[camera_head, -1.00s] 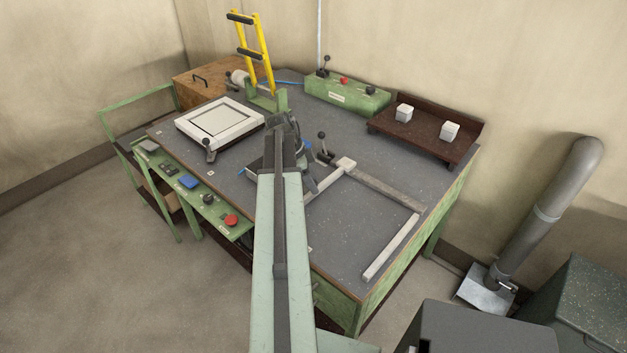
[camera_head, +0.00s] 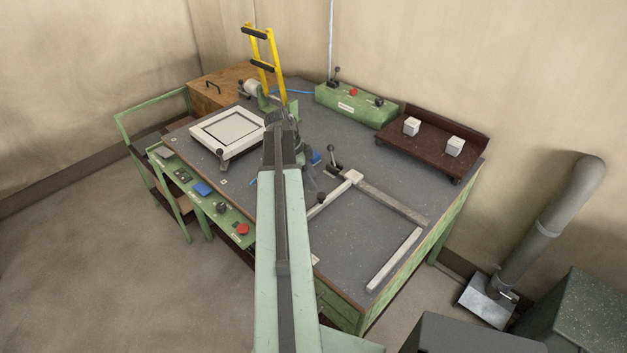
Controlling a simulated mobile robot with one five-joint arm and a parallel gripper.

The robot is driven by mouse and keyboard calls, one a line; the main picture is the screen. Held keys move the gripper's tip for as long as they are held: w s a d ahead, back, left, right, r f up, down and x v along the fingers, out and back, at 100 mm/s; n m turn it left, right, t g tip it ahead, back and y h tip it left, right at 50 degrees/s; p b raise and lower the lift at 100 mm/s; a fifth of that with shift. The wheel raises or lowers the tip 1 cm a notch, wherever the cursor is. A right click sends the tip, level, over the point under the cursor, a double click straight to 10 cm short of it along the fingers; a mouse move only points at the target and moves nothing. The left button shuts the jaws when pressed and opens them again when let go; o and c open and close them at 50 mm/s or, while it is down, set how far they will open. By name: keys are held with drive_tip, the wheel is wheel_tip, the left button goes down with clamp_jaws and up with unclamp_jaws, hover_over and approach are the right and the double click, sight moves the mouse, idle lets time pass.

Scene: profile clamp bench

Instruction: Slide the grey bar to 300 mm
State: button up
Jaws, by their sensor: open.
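A grey bar (camera_head: 395,203) lies on the bench top right of my arm, running from a pale corner block (camera_head: 354,177) toward the bench's right edge. A black-knobbed lever (camera_head: 333,158) stands beside the block. My gripper (camera_head: 303,150) is over the middle of the bench, left of the block and apart from the bars. It is open; my arm hides much of it. No scale marks are readable.
A white framed plate (camera_head: 228,133) lies at the left. A yellow rack (camera_head: 263,60), green control box (camera_head: 356,105) and brown tray (camera_head: 432,142) with two white blocks stand at the back. A button shelf (camera_head: 205,190) runs along the left edge. A grey pipe (camera_head: 545,230) stands at the right.

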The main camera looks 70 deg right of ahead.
sight(322, 195)
drive_tip(key=b+x, duration=0.7)
drive_tip(key=x, duration=0.1)
clamp_jaws()
drive_tip(key=shift+a, duration=0.1)
idle(1.3)
